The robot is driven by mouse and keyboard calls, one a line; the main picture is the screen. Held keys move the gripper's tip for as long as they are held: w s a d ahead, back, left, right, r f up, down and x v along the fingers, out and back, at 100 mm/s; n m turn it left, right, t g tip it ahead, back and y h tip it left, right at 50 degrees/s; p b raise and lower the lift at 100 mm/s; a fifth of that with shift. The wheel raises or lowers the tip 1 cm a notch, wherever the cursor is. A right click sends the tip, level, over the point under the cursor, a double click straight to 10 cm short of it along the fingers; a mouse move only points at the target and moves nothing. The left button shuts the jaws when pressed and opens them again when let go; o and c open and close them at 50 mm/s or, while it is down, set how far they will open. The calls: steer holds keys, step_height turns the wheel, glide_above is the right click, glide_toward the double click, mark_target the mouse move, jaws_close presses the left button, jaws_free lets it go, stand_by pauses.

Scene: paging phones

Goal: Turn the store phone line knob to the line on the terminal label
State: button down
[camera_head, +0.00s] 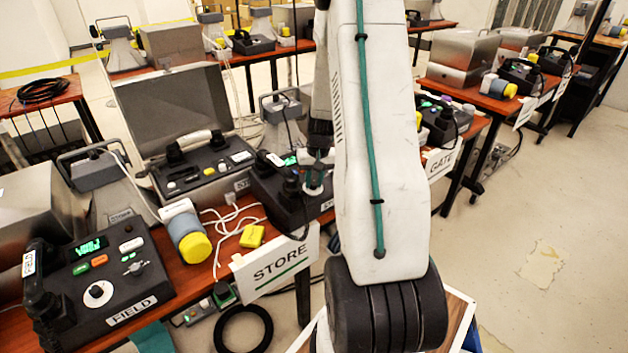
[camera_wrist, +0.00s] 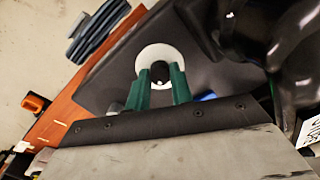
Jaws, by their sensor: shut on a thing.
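The black store phone (camera_head: 268,187) sits on the wooden bench, left of my arm and behind the white STORE sign (camera_head: 281,266), which has a green line under the word. My gripper (camera_head: 318,168) reaches down to its right part. In the wrist view, the two green fingers of my gripper (camera_wrist: 161,84) close on the black knob (camera_wrist: 160,69), at the middle of a white round dial (camera_wrist: 152,53). The dial's marks and the knob's pointer cannot be read. My arm hides part of the phone's right side. I cannot read a terminal label.
The FIELD phone (camera_head: 96,275) stands at the front left with its own white dial. An open metal case (camera_head: 188,140), a yellow-capped cylinder (camera_head: 187,232) and white cables lie near the store phone. A GATE sign (camera_head: 440,164) is to the right. Floor at right is clear.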

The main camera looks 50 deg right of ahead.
mark_target(316, 184)
steer(key=c, duration=1.2)
jaws_free()
steer(key=shift+c, duration=0.2)
steer(key=shift+r, duration=0.15)
steer(key=r, duration=0.7)
steer(key=shift+s+d+r, duration=0.15)
steer(key=shift+s+r, duration=0.1)
steer(key=shift+s, duration=0.1)
steer(key=s+a+r+n, duration=0.2)
steer(key=s+a+r, duration=0.4)
steer(key=a, duration=0.5)
steer(key=s+a+r+n, duration=0.3)
steer(key=s+a+r, duration=0.3)
steer(key=a, duration=0.6)
steer(key=s+a+r+n, duration=0.2)
steer(key=s+a+r, duration=0.5)
steer(key=a, duration=0.5)
steer(key=shift+r+n, duration=0.4)
steer(key=shift+r, duration=0.25)
